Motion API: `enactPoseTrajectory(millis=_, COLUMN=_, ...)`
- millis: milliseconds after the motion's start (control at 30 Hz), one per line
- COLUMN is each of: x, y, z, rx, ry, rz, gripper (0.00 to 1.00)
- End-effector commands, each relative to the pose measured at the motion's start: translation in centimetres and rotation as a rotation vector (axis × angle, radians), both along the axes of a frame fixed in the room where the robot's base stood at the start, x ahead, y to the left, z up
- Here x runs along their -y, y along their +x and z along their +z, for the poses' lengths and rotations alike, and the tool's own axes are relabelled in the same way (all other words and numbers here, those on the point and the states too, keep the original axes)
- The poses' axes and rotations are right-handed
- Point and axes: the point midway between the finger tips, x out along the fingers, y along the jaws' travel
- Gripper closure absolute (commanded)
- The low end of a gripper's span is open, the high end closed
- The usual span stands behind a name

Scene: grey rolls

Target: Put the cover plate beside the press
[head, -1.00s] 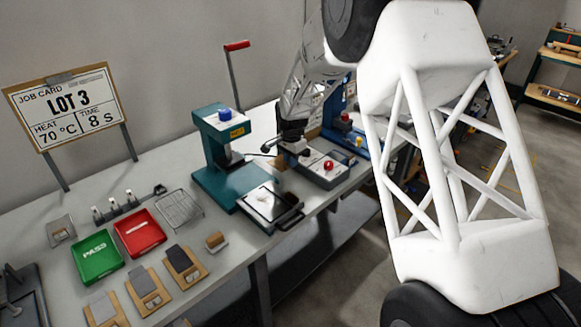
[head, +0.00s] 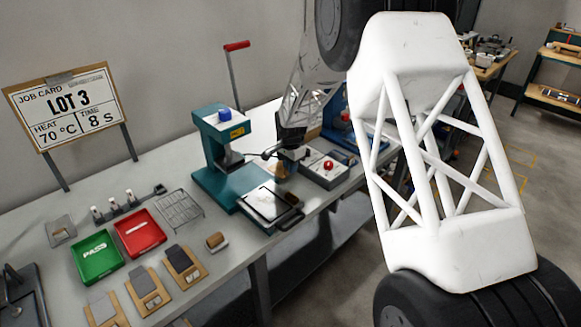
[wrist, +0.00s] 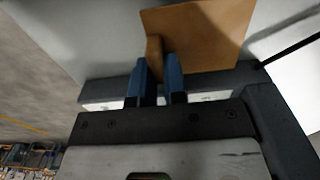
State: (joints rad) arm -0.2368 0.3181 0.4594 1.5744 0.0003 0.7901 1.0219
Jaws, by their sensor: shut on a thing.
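My gripper (wrist: 158,75) is shut in the wrist view, its two blue fingers on the raised wooden grip of a flat tan plate (wrist: 205,35), which I take to be the cover plate. The plate extends beyond the fingers. In the head view my gripper (head: 287,160) is small and dark, just right of the teal press (head: 213,160), and the held plate is hard to make out there. The press has a blue knob on top and a dark sliding tray (head: 268,205) in front. I cannot tell whether the plate touches the bench.
A control box (head: 325,172) with a red button stands right of my gripper. A wire rack (head: 180,210), a red tray (head: 139,233), a green PASS tray (head: 97,257) and several wooden boards fill the bench's left. A small wooden-topped block (head: 217,241) lies near the front edge.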

Motion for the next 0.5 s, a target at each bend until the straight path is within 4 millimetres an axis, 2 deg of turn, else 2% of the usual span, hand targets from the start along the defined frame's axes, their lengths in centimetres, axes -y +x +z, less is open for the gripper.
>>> enactPoseTrajectory(millis=500, x=0.00, y=0.01, z=-0.47, rx=0.001, ry=0.001, rz=0.000, gripper=1.00)
